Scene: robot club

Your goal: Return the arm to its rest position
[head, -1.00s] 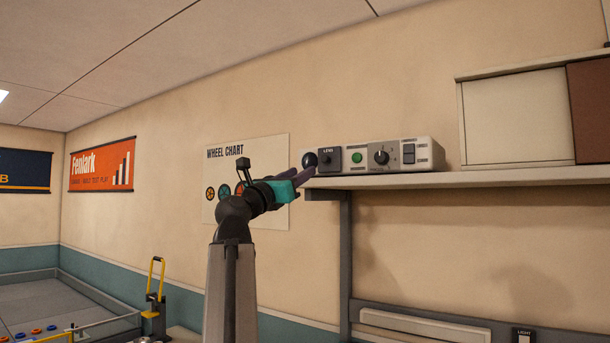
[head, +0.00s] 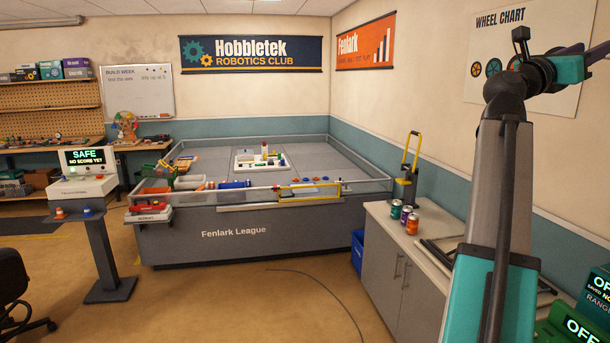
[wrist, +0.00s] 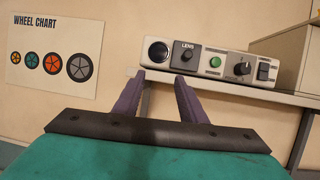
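My arm (head: 493,195) is raised at the right of the head view, its forearm bent over to the right at the top. My gripper (wrist: 160,76) shows in the wrist view with two purple fingers apart and nothing held between them. In the head view the gripper is cut off by the right edge. I cannot tell the exact gap between the fingertips and the box.
A worktop (head: 440,240) with several cans stands below and left of my arm, with a yellow-handled device (head: 408,170) behind. Green-lit displays (head: 590,290) are at lower right. A walled game table (head: 230,240) fills the middle. Floor (head: 230,300) in front is mostly open, with a cable.

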